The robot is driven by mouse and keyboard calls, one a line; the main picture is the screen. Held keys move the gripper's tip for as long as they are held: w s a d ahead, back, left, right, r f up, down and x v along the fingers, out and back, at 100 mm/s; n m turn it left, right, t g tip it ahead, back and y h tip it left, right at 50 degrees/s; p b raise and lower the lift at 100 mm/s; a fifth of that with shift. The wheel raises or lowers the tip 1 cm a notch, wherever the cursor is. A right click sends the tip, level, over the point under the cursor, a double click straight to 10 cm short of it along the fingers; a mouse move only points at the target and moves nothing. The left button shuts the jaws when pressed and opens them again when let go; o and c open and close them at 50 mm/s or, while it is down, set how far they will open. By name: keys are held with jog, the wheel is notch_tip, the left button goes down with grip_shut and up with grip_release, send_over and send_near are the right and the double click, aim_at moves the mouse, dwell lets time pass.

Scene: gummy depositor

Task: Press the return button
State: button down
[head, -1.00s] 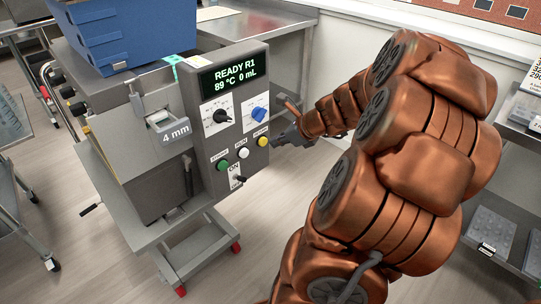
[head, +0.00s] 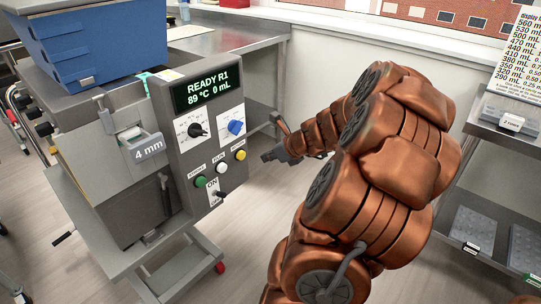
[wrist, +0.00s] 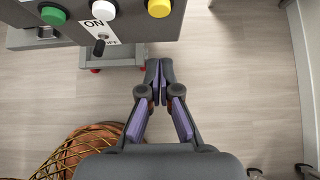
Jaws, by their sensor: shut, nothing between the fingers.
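The depositor's grey control panel (head: 205,125) shows in the head view with a green button (head: 201,181), a white button (head: 219,168) and a yellow button (head: 240,155) in a row. The labels above them are too small to read surely. In the wrist view the green (wrist: 53,15), white (wrist: 104,10) and yellow (wrist: 159,8) buttons line the top edge. My gripper (head: 266,157) is shut and empty, just right of the yellow button and apart from it. In the wrist view its fingertips (wrist: 159,70) point up towards the yellow button, with a gap between.
The display (head: 201,92) reads "READY R1 89 °C 0 mL". An ON/OFF toggle (head: 219,193) sits below the buttons, two knobs above them. A blue hopper (head: 95,40) tops the machine. A metal table (head: 225,42) stands behind; a shelf (head: 475,225) is at right.

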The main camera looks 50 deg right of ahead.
aim_at(243, 159)
jog(key=shift+w+d+f+b, duration=0.1)
jog(key=shift+w+f+b, duration=0.1)
jog(key=shift+w+f, duration=0.9)
jog(key=shift+w+a+f+b, duration=0.15)
jog(key=shift+w+f, duration=0.2)
jog(key=shift+w, duration=1.5)
jog(key=shift+w+d+f+b, duration=0.2)
jog(key=shift+w+f, duration=0.55)
jog(key=shift+w, duration=0.7)
